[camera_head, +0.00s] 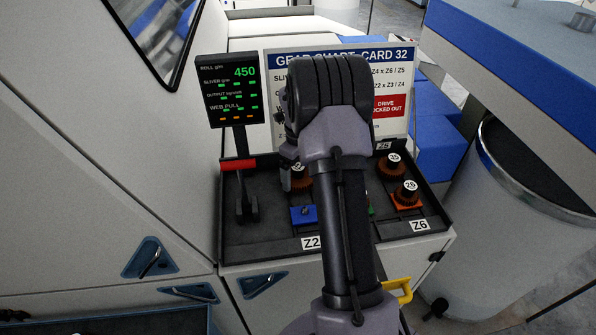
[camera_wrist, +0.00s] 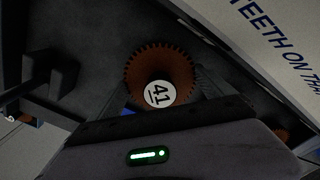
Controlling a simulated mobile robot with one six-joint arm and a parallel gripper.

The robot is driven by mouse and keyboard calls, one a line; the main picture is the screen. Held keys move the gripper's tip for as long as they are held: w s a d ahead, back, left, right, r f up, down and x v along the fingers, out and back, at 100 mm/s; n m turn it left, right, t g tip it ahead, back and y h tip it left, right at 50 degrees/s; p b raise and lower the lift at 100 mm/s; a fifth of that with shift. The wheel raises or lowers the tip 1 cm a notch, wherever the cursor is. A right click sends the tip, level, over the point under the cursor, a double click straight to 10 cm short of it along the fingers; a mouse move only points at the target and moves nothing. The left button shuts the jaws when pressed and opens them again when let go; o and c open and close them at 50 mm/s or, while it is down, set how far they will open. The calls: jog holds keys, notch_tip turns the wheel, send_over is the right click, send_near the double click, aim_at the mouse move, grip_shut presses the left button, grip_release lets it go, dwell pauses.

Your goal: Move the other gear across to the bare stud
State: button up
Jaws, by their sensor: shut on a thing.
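A brown toothed gear with a white "41" disc (camera_wrist: 172,62) is in my gripper (camera_wrist: 168,92), which is shut on it in the wrist view. In the head view part of this gear (camera_head: 301,184) shows left of my arm, above and behind a blue block with a stud (camera_head: 303,216) by the Z2 label. No gear sits on that stud. A bit of blue shows beside the gear in the wrist view. My arm hides most of the gripper in the head view. I cannot tell whether the gear touches anything below.
A green part (camera_head: 371,210) is mostly behind my arm.

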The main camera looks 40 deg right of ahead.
jog(key=shift+f, duration=0.2)
jog(key=o, duration=1.3)
jog(key=shift+o, duration=0.2)
notch_tip(320, 180, up, 17)
jog(key=p, duration=0.2)
jog(key=shift+r, duration=0.2)
